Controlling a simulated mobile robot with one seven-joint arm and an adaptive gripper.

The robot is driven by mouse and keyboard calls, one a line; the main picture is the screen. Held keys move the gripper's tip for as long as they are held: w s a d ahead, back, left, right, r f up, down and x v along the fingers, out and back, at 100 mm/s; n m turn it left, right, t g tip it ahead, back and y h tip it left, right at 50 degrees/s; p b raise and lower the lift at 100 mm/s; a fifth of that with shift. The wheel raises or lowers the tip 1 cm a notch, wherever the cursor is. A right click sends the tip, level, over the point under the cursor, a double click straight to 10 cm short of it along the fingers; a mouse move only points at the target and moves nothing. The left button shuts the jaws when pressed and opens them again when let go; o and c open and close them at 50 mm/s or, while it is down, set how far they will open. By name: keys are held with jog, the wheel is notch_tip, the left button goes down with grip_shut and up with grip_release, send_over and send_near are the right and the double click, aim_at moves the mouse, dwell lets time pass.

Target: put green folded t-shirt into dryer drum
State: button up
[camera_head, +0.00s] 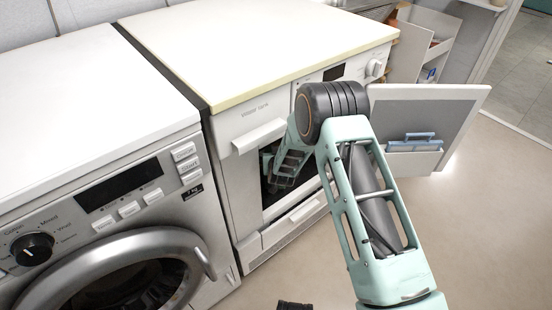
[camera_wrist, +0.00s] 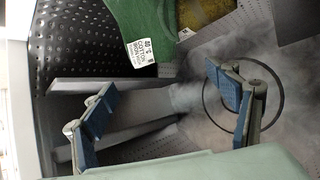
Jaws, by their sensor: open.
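The green folded t-shirt (camera_wrist: 137,22) shows in the wrist view at the top, with a white care label. It rests against the perforated wall of the dryer drum (camera_wrist: 72,42). My gripper (camera_wrist: 162,100) is open, with its blue-padded fingers spread wide and nothing between them. The shirt is beyond the fingers and apart from them. In the head view, my arm reaches into the front opening of the dryer (camera_head: 255,119), and my fingertips and the shirt are hidden there.
A mustard cloth (camera_wrist: 203,11) lies beside the green shirt. The dryer's open door (camera_head: 455,115) stands to the right of my arm. A washing machine (camera_head: 90,120) with a round door stands at left. Open floor lies at lower right.

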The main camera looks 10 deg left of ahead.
jog(key=v, duration=0.8)
jog(key=shift+d+r, duration=0.1)
